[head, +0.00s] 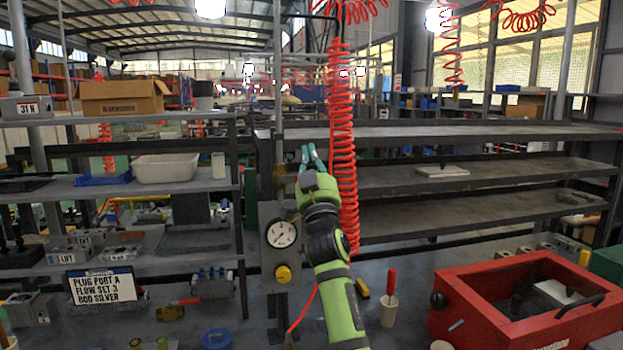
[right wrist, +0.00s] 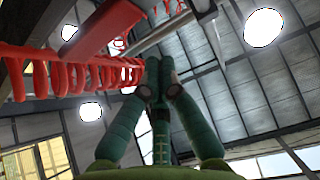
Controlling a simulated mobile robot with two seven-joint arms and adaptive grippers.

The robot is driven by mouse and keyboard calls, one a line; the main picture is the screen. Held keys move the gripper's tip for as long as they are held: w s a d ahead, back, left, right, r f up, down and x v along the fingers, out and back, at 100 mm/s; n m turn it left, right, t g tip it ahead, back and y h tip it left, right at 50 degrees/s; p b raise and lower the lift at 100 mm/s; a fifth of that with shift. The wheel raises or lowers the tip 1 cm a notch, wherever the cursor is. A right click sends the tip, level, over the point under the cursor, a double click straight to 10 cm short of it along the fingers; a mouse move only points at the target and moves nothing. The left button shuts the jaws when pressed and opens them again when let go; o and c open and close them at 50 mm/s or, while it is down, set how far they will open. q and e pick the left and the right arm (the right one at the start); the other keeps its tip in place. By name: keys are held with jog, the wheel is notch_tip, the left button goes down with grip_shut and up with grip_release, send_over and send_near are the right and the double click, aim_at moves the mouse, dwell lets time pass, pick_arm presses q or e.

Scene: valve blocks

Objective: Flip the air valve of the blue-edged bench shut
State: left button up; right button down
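My right gripper (head: 309,152) is raised in front of the grey post, left of the coiled red hose (head: 342,140). In the right wrist view its two green fingers (right wrist: 160,68) meet at the tips, with nothing seen between them. A red bar (right wrist: 112,22) and the red coil (right wrist: 70,75) show to the left of the fingers there. In the head view, a grey panel with a round gauge (head: 281,234) and a yellow knob (head: 283,274) is on the post, below and left of the gripper. I cannot make out the air valve or a blue bench edge. My left gripper is not in view.
A red open-topped box (head: 460,290) stands at the right on the bench. A cup with a red-handled tool (head: 389,308) is beside my arm. A sign (head: 103,286) stands at the left. Shelves (head: 430,182) extend behind, mostly bare on the right.

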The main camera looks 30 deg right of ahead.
jog(key=b+v, duration=0.2)
jog(key=v, duration=0.8)
jog(key=shift+d+f+b, duration=0.2)
jog(key=shift+b, duration=0.15)
jog(key=shift+w, duration=0.1)
